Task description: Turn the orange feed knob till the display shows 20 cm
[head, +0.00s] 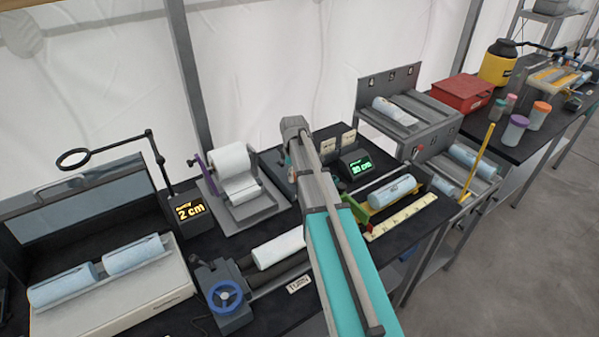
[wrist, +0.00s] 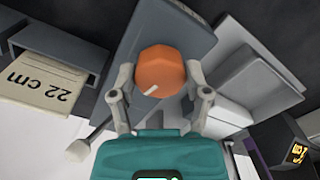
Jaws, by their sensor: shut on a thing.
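The orange feed knob (wrist: 160,72) is in the upper middle of the wrist view, on a grey unit (wrist: 150,28). It has a white pointer mark toward its lower left. My gripper (wrist: 160,80) has one finger on each side of the knob and is shut on it. In the head view my arm hides the knob and the fingers. The green-lit display (head: 357,166) stands just right of my arm in the head view. It appears to read 20 cm, but the first digit is small and blurred.
A card reading 22 cm (wrist: 45,85) sits left of the knob in the wrist view. A yellow-lit display (head: 190,212) reads 2 cm. A paper roll stand (head: 240,203), a blue handwheel (head: 225,296) and a yellow ruler (head: 402,217) share the dark bench.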

